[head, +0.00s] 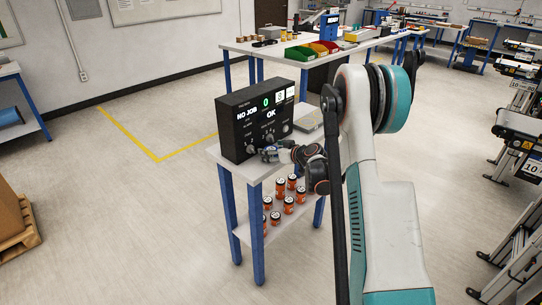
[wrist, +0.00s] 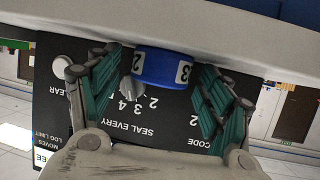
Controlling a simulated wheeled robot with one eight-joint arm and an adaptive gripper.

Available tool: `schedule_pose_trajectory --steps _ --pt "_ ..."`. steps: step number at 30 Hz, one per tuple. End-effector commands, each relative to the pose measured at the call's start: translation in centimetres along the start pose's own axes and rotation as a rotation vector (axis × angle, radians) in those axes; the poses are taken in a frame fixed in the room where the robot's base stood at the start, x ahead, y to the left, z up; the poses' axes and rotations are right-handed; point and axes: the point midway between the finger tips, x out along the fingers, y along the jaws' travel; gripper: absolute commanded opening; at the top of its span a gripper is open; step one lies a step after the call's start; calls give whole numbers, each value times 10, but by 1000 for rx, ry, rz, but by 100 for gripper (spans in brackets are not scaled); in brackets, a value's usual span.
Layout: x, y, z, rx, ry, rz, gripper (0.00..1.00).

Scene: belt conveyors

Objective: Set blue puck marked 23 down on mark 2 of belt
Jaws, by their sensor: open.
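The blue puck (wrist: 165,68) with white number labels shows upside down in the wrist view, against the pale top of the small bench (wrist: 250,52). Part of its 23 label shows at the right. My gripper (wrist: 162,62) is open, with one green finger on each side of the puck and a visible gap to the right finger. In the head view my gripper (head: 272,153) is low at the bench's front, before the black control box; I cannot make out the puck there. I cannot see mark 2.
The black control box (head: 262,115) with knobs and a lit screen stands right behind the gripper. Orange cans (head: 288,204) stand on the lower shelf. Belt conveyors (head: 520,140) line the right edge.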

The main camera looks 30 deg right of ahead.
Motion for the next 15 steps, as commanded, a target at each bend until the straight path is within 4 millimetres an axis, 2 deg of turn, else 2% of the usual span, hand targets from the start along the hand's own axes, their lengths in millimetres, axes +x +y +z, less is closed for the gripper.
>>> schedule_pose_trajectory --steps 4,5,9,11,15 --pt "-1 0 -1 0 0 0 73" --pt "-1 0 -1 0 0 0 68" --pt "-1 0 -1 0 0 0 36" --pt "-1 0 -1 0 0 0 24" --pt "-1 0 -1 1 0 0 20"
